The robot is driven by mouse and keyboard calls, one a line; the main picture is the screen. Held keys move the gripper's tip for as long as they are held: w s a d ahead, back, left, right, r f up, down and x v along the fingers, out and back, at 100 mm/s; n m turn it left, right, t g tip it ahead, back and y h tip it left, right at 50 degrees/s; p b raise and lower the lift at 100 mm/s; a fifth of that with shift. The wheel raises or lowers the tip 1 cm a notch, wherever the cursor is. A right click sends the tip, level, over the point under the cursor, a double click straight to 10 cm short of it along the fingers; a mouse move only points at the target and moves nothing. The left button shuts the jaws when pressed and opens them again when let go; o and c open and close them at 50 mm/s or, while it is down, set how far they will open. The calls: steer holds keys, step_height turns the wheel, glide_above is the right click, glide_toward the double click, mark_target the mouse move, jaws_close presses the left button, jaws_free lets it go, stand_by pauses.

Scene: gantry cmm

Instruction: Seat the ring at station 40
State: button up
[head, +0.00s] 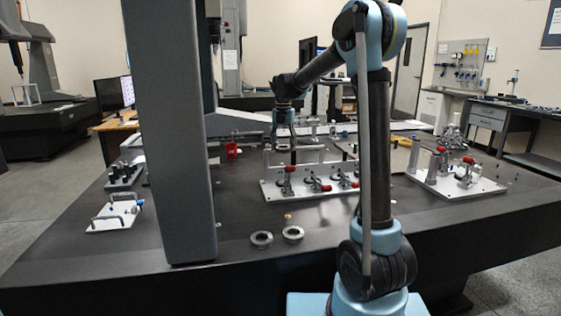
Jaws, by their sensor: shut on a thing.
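My gripper (292,150) points down at the end of my arm, above the rear of a white fixture plate (268,190) in the middle of the table. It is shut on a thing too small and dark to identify. Two grey metal rings lie flat near the table's front edge, a left ring (262,239) and a right ring (293,233), apart from each other and from my gripper. No station number is readable, so I cannot tell which place is station 40.
Red-handled clamps (318,184) stand on the middle plate. A second clamp plate (430,182) stands at right, partly beside my arm. A grey gantry column (180,130) blocks the left-middle. A small handled plate (112,217) lies at left. The dark table (220,210) is clear around the rings.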

mark_target(283, 181)
steer(key=shift+a+f, duration=0.2)
steer(key=shift+f, duration=6.6)
steer(key=shift+f, duration=0.65)
steer(key=shift+s, duration=0.1)
steer(key=o, duration=1.5)
